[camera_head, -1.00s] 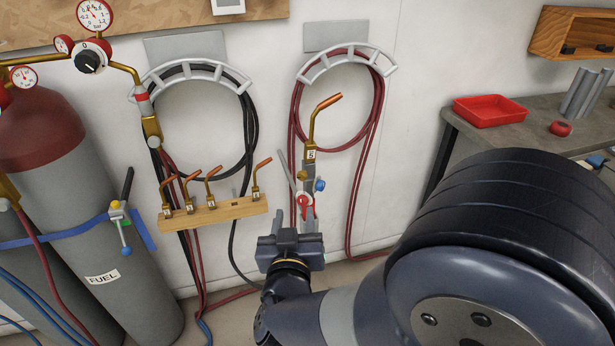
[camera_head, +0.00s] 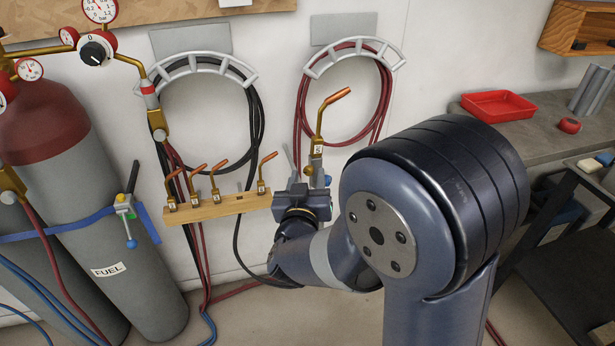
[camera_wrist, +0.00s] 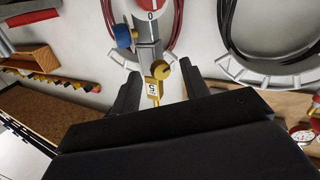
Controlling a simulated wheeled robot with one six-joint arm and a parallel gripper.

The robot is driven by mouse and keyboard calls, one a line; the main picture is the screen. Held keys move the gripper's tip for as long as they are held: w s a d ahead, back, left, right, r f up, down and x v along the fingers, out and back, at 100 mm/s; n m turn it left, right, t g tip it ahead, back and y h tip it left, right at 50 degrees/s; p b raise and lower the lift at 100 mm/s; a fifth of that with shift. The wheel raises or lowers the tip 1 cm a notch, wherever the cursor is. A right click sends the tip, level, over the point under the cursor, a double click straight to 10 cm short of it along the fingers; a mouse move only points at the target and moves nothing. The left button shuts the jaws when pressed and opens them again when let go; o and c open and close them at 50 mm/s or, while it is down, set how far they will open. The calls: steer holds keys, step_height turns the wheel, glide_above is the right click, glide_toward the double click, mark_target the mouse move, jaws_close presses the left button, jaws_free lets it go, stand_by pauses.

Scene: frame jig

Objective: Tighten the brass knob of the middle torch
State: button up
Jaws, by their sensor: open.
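One torch with a bent copper tip (camera_head: 318,130) stands upright before the right hose coil; its collar is marked 5. In the wrist view the torch (camera_wrist: 150,52) appears upside down, with a blue knob (camera_wrist: 122,36) on one side and a brass knob (camera_wrist: 164,76) beside the collar. I cannot tell from position alone that this is the middle torch. My gripper (camera_wrist: 160,80) is open, its fingers on either side of the collar and brass knob; contact is not clear. In the head view my gripper (camera_head: 306,188) hides the torch's lower part.
A wooden rack (camera_head: 215,207) of several small copper tips is left of my gripper. Gas cylinders (camera_head: 60,190) stand farther left. Hose hangers with black hose (camera_head: 258,130) and red hose (camera_head: 384,95) are on the wall. A bench with a red tray (camera_head: 497,106) is right.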

steer(key=shift+w, duration=0.25)
steer(key=shift+c, duration=0.4)
jaws_close()
